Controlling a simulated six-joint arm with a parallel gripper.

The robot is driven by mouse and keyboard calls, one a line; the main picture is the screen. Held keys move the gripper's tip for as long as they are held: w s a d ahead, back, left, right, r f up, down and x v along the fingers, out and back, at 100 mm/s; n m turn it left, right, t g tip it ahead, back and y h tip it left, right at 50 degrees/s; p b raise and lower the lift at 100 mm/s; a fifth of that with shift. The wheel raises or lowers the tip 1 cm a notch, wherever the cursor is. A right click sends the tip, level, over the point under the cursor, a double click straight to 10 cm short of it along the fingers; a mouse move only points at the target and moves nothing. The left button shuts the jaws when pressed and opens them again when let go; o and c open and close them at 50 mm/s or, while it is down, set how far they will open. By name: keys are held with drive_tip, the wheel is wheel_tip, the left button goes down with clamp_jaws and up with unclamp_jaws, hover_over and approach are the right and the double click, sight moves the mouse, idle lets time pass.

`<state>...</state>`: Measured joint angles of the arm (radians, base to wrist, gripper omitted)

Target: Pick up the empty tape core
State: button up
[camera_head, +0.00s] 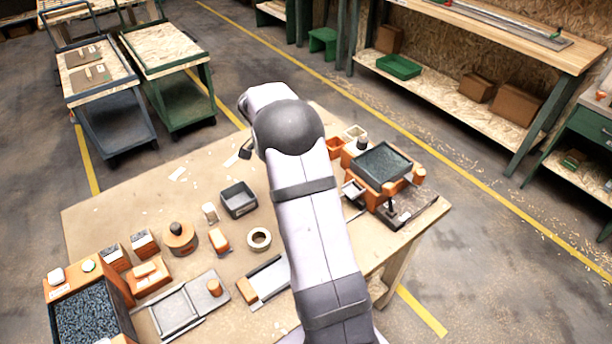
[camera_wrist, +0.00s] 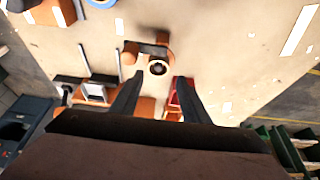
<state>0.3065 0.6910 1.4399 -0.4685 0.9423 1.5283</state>
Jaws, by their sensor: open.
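A pale ring (camera_head: 258,239), which looks like the empty tape core, lies flat on the wooden table in the head view, just left of my arm. Its hole shows the table surface or shade inside. In the wrist view a pale bluish ring (camera_wrist: 100,2) is cut off by the top edge; I cannot tell whether it is the same ring. My gripper (camera_wrist: 160,76) is open, its two dark fingers apart with nothing held. Beyond the fingers is an orange part with a dark round centre (camera_wrist: 158,68). In the head view my arm mostly hides the gripper.
A bin of dark bits (camera_head: 92,316) stands front left, a machine (camera_head: 382,165) right. The table's back left is mostly clear.

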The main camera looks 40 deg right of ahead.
drive_tip(key=shift+p+x, duration=1.6)
drive_tip(key=shift+x, duration=2.1)
drive_tip(key=shift+s, duration=0.15)
drive_tip(key=shift+c, duration=0.7)
drive_tip(key=c, duration=0.7)
